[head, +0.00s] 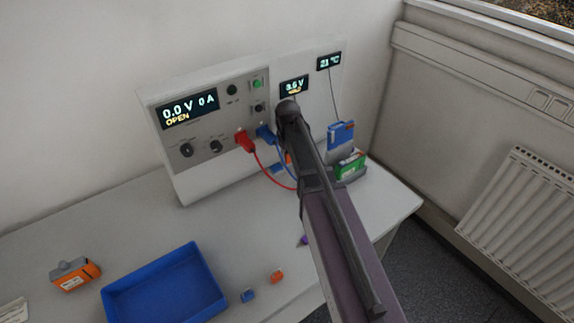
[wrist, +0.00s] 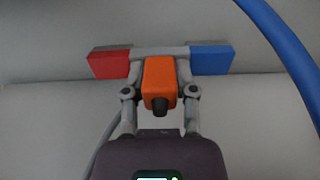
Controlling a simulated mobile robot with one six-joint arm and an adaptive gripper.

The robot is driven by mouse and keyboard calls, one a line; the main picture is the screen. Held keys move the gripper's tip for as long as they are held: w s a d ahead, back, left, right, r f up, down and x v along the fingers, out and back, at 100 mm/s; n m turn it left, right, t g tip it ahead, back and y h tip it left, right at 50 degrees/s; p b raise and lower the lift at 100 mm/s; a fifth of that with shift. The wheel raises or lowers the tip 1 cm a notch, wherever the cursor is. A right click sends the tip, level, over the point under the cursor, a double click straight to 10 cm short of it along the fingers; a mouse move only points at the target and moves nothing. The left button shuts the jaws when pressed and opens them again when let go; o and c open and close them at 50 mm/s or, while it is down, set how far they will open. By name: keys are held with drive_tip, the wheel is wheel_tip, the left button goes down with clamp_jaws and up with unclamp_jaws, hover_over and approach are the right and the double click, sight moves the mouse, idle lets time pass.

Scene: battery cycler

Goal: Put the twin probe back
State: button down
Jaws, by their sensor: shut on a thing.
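In the wrist view my gripper (wrist: 160,82) is shut on the twin probe's orange body (wrist: 159,78). A red block (wrist: 108,64) and a blue block (wrist: 210,59) lie to its left and right, joined by a grey bar; whether these belong to the probe or its holder I cannot tell. In the head view my arm hides most of the gripper. A bit of orange (head: 289,158) and a blue piece (head: 278,168) show beside it, low at the panel. The small meter display (head: 294,87) reads 3.6 V.
The cycler (head: 216,124) shows 0.0 V, 0 A, OPEN, with a red plug (head: 245,141) and a blue plug (head: 266,134), their cables near my arm. Right stand a blue pack (head: 341,134) and a green pack (head: 350,166). A blue tray (head: 188,252) is in front.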

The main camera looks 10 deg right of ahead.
sight(287, 163)
drive_tip(key=shift+f+b, duration=1.25)
drive_tip(key=shift+f, duration=0.25)
drive_tip(key=shift+w+f, duration=0.15)
drive_tip(key=shift+w, duration=0.05)
drive_tip(key=shift+f, duration=0.1)
drive_tip(key=shift+c, duration=2)
unclamp_jaws()
wheel_tip(287, 163, up, 12)
drive_tip(key=p, duration=1.1)
drive_tip(key=shift+p, duration=0.35)
drive_tip(key=shift+s, duration=0.1)
drive_tip(key=s+m, duration=0.4)
drive_tip(key=s, duration=1.5)
drive_tip(key=shift+a+m, duration=0.25)
drive_tip(key=shift+m, duration=0.05)
